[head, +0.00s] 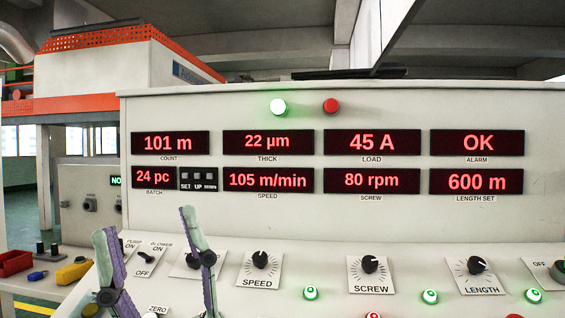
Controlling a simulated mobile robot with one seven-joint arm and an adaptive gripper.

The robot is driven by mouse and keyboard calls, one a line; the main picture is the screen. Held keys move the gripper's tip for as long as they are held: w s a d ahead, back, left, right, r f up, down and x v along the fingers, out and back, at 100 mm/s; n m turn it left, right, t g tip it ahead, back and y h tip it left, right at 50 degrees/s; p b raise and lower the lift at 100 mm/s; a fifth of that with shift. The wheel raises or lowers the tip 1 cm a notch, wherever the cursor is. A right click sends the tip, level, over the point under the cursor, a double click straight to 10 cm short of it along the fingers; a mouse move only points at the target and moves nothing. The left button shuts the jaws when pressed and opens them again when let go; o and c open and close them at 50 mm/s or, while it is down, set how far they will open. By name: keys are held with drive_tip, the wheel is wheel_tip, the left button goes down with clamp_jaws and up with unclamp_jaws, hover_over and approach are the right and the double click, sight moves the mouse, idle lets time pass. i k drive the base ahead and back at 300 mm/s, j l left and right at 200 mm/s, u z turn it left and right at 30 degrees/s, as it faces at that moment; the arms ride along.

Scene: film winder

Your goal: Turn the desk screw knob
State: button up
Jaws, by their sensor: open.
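The SCREW knob (370,264) is a black dial with a white pointer on a white plate, on the sloping desk right of centre. The screw readout (382,181) above it shows 80 rpm in red. My gripper (146,222) is at the lower left, its two purple and grey fingers pointing up and spread apart. It is open and empty, left of the SPEED knob (260,260) and well left of the SCREW knob. Its right finger partly covers another dial plate (184,266).
The LENGTH knob (477,265) is right of SCREW. Green-lit buttons (430,297) line the desk's front. Toggle switches (146,257) stand behind my fingers. The upright display panel (300,220) rises behind the desk. A red bin (15,263) and yellow tool (74,271) lie at far left.

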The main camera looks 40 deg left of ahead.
sight(370, 264)
drive_tip(key=i+j+u, duration=0.1)
drive_tip(key=u, duration=0.95)
drive_tip(key=i, duration=0.6)
